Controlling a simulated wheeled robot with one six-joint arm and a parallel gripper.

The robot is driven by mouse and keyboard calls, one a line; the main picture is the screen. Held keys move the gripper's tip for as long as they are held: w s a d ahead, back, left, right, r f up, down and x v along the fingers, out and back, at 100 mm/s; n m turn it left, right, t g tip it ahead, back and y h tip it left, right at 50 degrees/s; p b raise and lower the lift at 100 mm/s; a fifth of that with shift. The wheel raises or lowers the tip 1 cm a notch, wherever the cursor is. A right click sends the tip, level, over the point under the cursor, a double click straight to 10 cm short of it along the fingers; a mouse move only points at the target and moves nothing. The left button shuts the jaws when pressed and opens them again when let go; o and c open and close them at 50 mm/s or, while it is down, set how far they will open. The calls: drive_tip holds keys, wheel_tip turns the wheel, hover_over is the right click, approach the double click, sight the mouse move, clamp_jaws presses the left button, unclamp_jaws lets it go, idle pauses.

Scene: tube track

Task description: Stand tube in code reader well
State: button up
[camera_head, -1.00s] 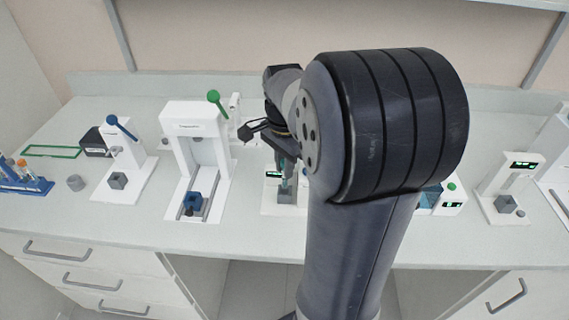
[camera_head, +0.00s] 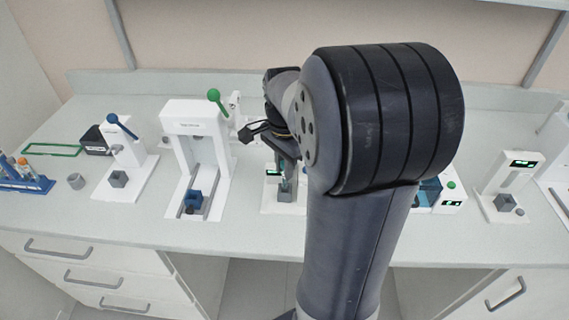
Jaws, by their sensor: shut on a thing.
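My gripper (camera_head: 286,170) points down over a small white station with a green display (camera_head: 272,173), near the middle of the bench. It is shut on the tube, which is too small and too covered by the fingers and arm to make out clearly. A grey block (camera_head: 287,194) sits on the station's base, directly below the gripper. I cannot tell whether the tube's lower end is inside the block's well or just above it. My arm hides the right side of this station.
A white press with a green-knobbed lever (camera_head: 213,95) stands close on the left, with a blue-levered device (camera_head: 126,128) beyond it. A blue rack with tubes (camera_head: 24,184) is at far left. Another display station (camera_head: 497,203) is at right. My arm covers the centre-right bench.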

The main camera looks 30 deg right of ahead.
drive_tip(key=shift+f, duration=0.2)
drive_tip(key=shift+f+b, duration=0.3)
drive_tip(key=shift+f, duration=0.05)
drive_tip(key=shift+f, duration=0.25)
idle(0.4)
drive_tip(key=shift+f+b, duration=0.4)
drive_tip(key=shift+f, duration=0.05)
drive_tip(key=o, duration=0.8)
drive_tip(key=shift+r, duration=0.1)
wheel_tip(320, 180, up, 11)
drive_tip(key=shift+f, duration=0.15)
idle(0.6)
